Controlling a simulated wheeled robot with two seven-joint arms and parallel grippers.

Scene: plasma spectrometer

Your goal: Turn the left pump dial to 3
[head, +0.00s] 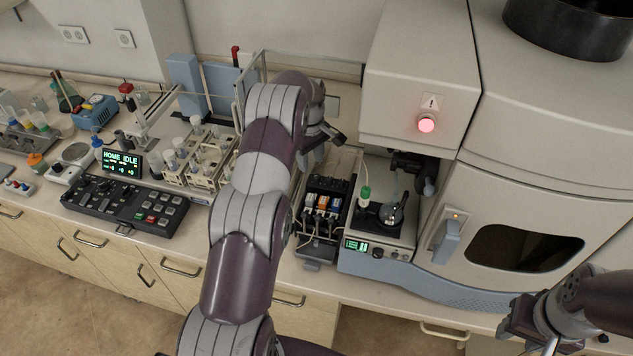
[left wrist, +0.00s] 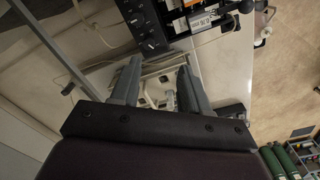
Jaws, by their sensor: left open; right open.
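The black pump unit (head: 312,235) stands on the bench, with coloured cassettes across its front. In the left wrist view its dark panel (left wrist: 138,14) shows several small black dials (left wrist: 152,28) in a row. Their numbers are too small to read. My left gripper (head: 327,150) is above and behind the pump unit in the head view, open and empty. In the left wrist view its two fingers (left wrist: 158,84) stand apart, short of the dials and not touching them. My right gripper (head: 522,325) is open at the lower right, well away from the pump.
A grey module (head: 378,255) with a green display and knobs stands right of the pump, below the spectrometer housing (head: 420,70). Racks of vials (head: 200,160) and a black control panel (head: 125,203) lie to the left. My left arm covers part of the bench.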

